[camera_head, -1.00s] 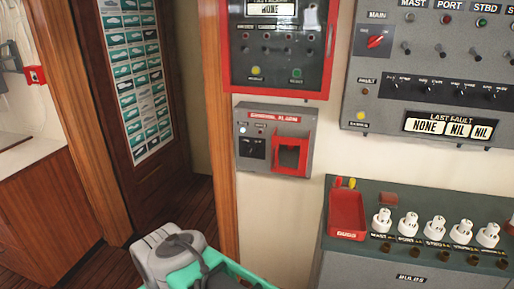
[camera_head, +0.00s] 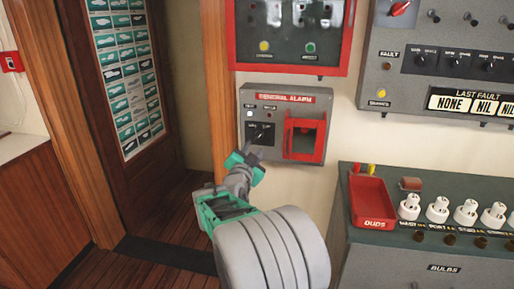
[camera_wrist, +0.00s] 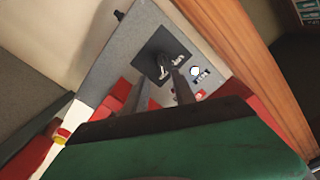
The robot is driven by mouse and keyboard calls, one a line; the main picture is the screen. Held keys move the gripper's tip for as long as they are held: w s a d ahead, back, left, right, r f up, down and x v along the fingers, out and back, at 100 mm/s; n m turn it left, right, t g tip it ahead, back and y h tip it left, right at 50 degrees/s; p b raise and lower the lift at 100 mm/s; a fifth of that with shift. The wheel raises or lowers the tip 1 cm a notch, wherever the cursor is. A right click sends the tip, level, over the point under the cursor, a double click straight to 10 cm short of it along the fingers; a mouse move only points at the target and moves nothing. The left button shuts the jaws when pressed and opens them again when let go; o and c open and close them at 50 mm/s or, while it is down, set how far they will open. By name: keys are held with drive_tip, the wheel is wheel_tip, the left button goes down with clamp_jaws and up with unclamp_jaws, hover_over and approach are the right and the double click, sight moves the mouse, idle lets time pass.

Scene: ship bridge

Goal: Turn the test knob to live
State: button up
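The grey general alarm box (camera_head: 244,103) is on the wall in the head view. Its test knob (camera_head: 260,133) is a black rotary knob on a dark plate at the left of the box. A red guard frame (camera_head: 304,139) is to its right. My gripper (camera_head: 247,156) is just below the knob, in front of the box. In the wrist view, the gripper's two fingers (camera_wrist: 161,82) are apart, with the test knob (camera_wrist: 163,65) just beyond their tips. Contact cannot be told. The knob's labels are too small to read.
A red-framed panel (camera_head: 288,68) is directly above the alarm box. A grey fault panel (camera_head: 400,92) is at upper right. Below it, a cabinet (camera_head: 400,262) carries a red tray (camera_head: 371,203) and several white bulbs. A wooden door post (camera_head: 216,90) stands close to the left.

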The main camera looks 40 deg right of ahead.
sight(258, 138)
drive_tip(key=p+x, duration=0.1)
drive_tip(key=x, duration=0.6)
drive_tip(key=shift+w+d+r, duration=0.1)
drive_tip(key=shift+w+r, duration=0.05)
drive_tip(key=shift+c, duration=0.4)
clamp_jaws()
